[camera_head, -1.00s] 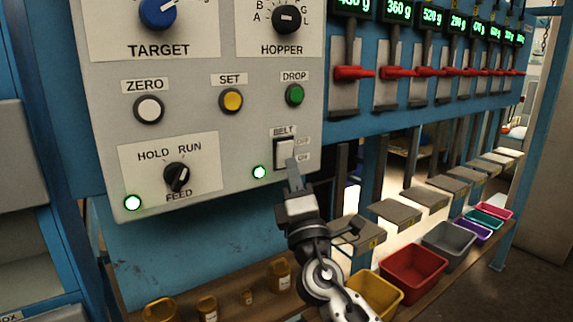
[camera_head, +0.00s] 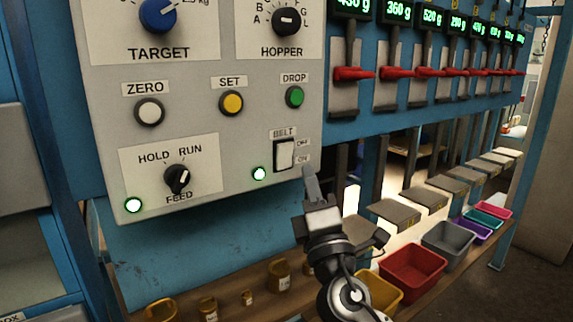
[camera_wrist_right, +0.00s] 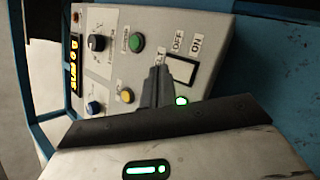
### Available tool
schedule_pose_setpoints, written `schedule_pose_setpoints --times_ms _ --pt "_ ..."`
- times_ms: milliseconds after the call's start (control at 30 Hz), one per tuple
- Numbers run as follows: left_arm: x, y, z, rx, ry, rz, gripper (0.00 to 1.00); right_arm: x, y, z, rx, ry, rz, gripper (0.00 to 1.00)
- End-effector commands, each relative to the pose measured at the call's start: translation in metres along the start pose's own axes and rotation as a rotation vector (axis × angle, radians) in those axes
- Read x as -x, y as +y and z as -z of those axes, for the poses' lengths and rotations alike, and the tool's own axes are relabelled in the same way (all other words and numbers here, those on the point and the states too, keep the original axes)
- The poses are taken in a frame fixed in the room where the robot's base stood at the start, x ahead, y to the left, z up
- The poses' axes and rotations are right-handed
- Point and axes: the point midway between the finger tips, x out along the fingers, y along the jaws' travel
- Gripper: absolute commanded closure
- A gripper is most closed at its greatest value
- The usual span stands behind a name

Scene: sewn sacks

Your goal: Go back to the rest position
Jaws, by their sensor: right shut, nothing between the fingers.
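My right gripper (camera_head: 311,182) is shut and empty in the head view, below and to the right of the BELT switch (camera_head: 284,154) and apart from it. In the right wrist view its closed fingers (camera_wrist_right: 156,88) point toward the panel, and the belt switch (camera_wrist_right: 181,69) shows just beyond them. The grey control panel (camera_head: 215,125) fills the upper left of the head view. The green lamp (camera_head: 259,173) beside the belt switch is lit. My left gripper is in neither view.
To the right are several red levers (camera_head: 396,73) under green displays, with grey platforms (camera_head: 395,211) below. A yellow bin (camera_head: 381,292), a red bin (camera_head: 413,273) and a grey bin (camera_head: 447,243) stand low at the right. Yellow weights (camera_head: 280,275) sit on the shelf below the panel.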

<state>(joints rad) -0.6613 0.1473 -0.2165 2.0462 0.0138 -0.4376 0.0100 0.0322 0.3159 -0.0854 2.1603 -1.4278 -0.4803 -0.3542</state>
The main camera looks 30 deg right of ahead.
Motion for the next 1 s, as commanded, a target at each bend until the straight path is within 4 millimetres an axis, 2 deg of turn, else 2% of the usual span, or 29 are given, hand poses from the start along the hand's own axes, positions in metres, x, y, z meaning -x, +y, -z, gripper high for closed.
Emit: schedule_pose_setpoints --times_ms 200,733,867,967,1000 --pt "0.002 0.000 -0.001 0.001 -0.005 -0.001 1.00 0.009 0.006 -0.006 0.001 0.000 0.000 1.00" --pt "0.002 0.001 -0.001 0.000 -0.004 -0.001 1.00 0.010 0.004 -0.005 -0.007 0.004 0.008 1.00" --pt "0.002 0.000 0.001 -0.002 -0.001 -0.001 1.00 0.030 -0.029 0.011 -0.141 0.050 0.131 1.00" --pt "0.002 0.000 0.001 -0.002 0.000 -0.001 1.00 0.068 -0.075 0.034 -0.347 0.096 0.326 1.00" --pt "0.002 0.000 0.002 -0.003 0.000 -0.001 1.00 0.089 -0.095 0.045 -0.445 0.108 0.420 1.00"
